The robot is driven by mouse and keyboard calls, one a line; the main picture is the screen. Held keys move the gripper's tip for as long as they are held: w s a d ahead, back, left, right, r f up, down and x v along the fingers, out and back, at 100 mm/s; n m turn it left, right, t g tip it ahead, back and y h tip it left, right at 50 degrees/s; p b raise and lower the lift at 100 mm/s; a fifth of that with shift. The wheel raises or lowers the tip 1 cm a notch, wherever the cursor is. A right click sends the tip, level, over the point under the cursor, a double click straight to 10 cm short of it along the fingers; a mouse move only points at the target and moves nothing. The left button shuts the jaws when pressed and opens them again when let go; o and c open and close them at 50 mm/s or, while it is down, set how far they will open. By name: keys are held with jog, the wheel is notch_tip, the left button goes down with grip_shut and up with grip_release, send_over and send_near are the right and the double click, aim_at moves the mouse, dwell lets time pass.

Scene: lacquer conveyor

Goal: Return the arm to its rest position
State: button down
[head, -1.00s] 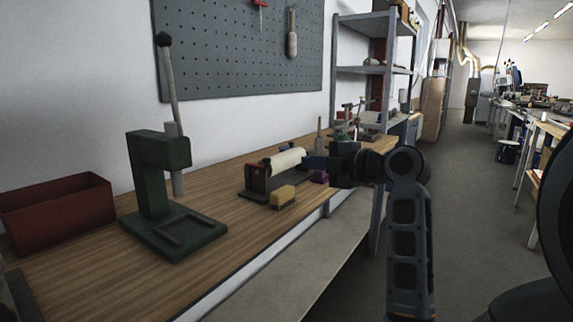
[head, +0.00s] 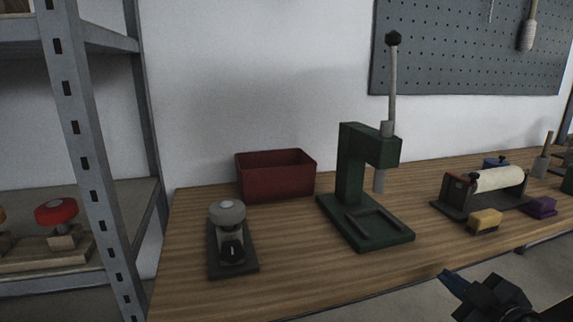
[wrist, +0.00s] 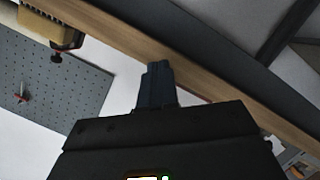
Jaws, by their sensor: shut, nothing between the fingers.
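My gripper (head: 453,282) is at the lower right of the head view, in front of the workbench's front edge. In the wrist view its two dark blue fingers (wrist: 157,72) are together with nothing between them. It touches nothing that I can see. Most of my arm is outside the head view.
The wooden workbench (head: 290,272) carries a red bin (head: 275,176), a green lever press (head: 352,170), a grey-knobbed device (head: 229,240), a roller device (head: 497,182), and yellow (head: 485,221) and purple (head: 540,206) blocks. A metal shelf (head: 85,120) stands left.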

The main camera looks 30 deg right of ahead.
jog(key=s+a+f+m+y+p, duration=0.1)
jog(key=s+a+f+m, duration=0.1)
jog(key=s+a, duration=0.35)
jog(key=s+a+f+m+p, duration=0.1)
jog(key=s+a+f, duration=0.1)
jog(key=a, duration=0.7)
jog(key=s+a+r+y+p, duration=0.1)
jog(key=s+a+r+y, duration=0.1)
jog(key=s+a, duration=0.3)
jog(key=s+a+r+y+p, duration=0.2)
jog(key=s+a+r, duration=0.2)
jog(key=s, duration=0.6)
jog(key=shift+a+m+t+y, duration=0.3)
jog(key=shift+a+m+t, duration=0.1)
jog(key=shift+a, duration=0.5)
